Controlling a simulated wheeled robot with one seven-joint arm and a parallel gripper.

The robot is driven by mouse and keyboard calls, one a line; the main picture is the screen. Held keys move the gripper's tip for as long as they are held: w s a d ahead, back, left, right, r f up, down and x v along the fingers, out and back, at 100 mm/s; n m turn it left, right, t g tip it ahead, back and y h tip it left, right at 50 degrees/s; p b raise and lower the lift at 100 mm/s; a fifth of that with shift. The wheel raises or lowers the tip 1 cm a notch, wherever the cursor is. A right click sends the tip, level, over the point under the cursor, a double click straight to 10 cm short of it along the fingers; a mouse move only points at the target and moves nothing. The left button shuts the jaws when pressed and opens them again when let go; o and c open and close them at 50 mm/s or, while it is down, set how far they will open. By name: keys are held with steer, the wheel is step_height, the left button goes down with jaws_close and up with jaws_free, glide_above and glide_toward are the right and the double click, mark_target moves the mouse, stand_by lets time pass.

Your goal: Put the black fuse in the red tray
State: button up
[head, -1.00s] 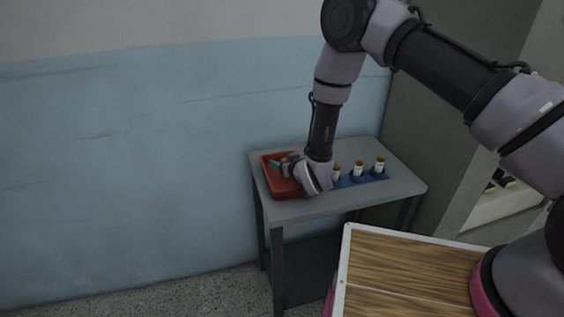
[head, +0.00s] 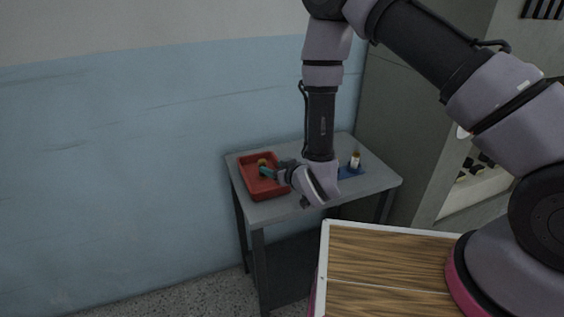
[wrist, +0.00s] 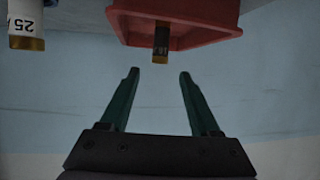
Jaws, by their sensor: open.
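The black fuse (wrist: 161,40), dark with a gold cap, stands at the red tray (wrist: 120,28) in the wrist view, its cap past the tray's rim. That view looks upside down. In the head view a gold-brown cap (head: 262,162) shows inside the red tray (head: 270,192), on the grey table's left part. My gripper (wrist: 157,78) is open, with nothing between its green fingers; the fuse shows beyond the fingertips. In the head view my gripper (head: 265,171) reaches in from the right over the tray, close to the cap. The fuse's lower end is hidden.
A white fuse (head: 355,161) with a gold cap stands on a blue holder (head: 350,172) right of my wrist; one marked 25 (wrist: 27,25) shows in the wrist view. My arm hides part of the holder. The wall (head: 120,160) is behind the table (head: 226,160).

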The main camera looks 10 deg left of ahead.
steer(key=shift+s+d, duration=0.15)
steer(key=shift+s, duration=0.05)
steer(key=w+d+r+m+h, duration=0.2)
steer(key=w+d+r, duration=0.25)
steer(key=r, duration=0.25)
steer(key=w+d+r+m+h, duration=0.1)
steer(key=w+d+r+m, duration=0.1)
steer(key=w+d+r, duration=0.35)
steer(key=w+d+r+m+h, duration=0.1)
steer(key=d+r+m, duration=0.1)
steer(key=d+r, duration=0.5)
steer(key=d+r+m+h, duration=0.1)
steer(key=d+r, duration=0.3)
steer(key=r, duration=0.5)
steer(key=s+d+r+m+g+h, duration=0.1)
steer(key=s+d+r+m+g, duration=0.15)
steer(key=s+d+r, duration=0.85)
steer(key=s+d+r+m, duration=0.1)
steer(key=s+d, duration=0.2)
steer(key=s, duration=0.3)
steer(key=s+d+r+m+h, duration=0.1)
steer(key=s+d+r+m, duration=0.1)
steer(key=s+d, duration=0.2)
steer(key=shift+s+d, duration=0.25)
steer(key=shift+s, duration=1)
